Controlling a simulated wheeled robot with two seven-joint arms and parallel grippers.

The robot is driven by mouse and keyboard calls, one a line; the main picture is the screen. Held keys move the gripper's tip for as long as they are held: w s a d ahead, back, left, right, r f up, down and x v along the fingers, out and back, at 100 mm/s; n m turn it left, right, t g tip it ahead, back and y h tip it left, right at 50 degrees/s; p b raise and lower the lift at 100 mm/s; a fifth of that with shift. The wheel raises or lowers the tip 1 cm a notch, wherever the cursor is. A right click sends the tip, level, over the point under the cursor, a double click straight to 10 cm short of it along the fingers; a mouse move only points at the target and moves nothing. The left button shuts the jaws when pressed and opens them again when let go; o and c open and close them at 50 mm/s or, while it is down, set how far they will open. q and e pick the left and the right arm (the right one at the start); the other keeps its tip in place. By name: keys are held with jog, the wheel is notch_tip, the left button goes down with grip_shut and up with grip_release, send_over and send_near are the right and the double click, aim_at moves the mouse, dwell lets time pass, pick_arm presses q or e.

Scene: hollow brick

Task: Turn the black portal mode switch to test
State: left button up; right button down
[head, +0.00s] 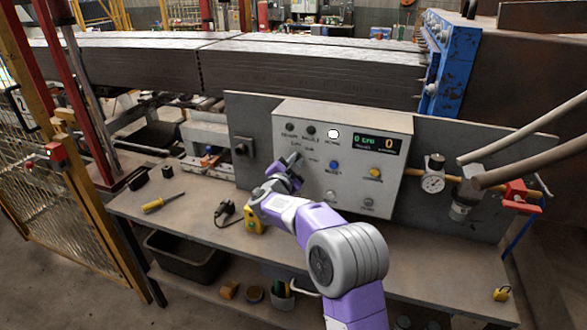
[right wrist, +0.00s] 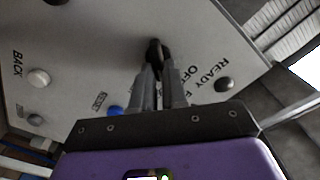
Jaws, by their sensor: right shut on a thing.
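The grey control box (head: 345,135) stands at the back of the workbench. My right gripper (head: 294,161) reaches its lower left front. In the right wrist view the fingers (right wrist: 160,78) are shut on a black switch knob (right wrist: 154,48), with the words OFF and READY printed to its right. The fingers hide part of the knob, and I cannot tell which position it points to. My left gripper is not in view.
The box also carries a green display (head: 377,143), a blue button (head: 334,164) and a yellow button (head: 375,173). A pressure gauge (head: 432,182) is at the right. A yellow-handled screwdriver (head: 163,202) and a black plug (head: 225,209) lie on the bench.

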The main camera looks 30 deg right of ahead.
jog(key=shift+s+f+m+b, duration=0.1)
jog(key=shift+f+m+b, duration=0.05)
jog(key=shift+m+b, duration=1.25)
jog(key=shift+f+m+b, duration=0.15)
jog(key=shift+m+b, duration=0.9)
jog(key=shift+m, duration=0.75)
jog(key=shift+s+f+m+b, duration=0.1)
jog(key=shift+f+m+b, duration=0.05)
jog(key=shift+m+b, duration=1.25)
jog(key=c, duration=1.2)
grip_release()
jog(key=shift+o, duration=0.2)
jog(key=p+v, duration=0.1)
jog(key=v, duration=0.6)
jog(key=shift+s+a, duration=0.15)
jog(key=shift+s, duration=0.05)
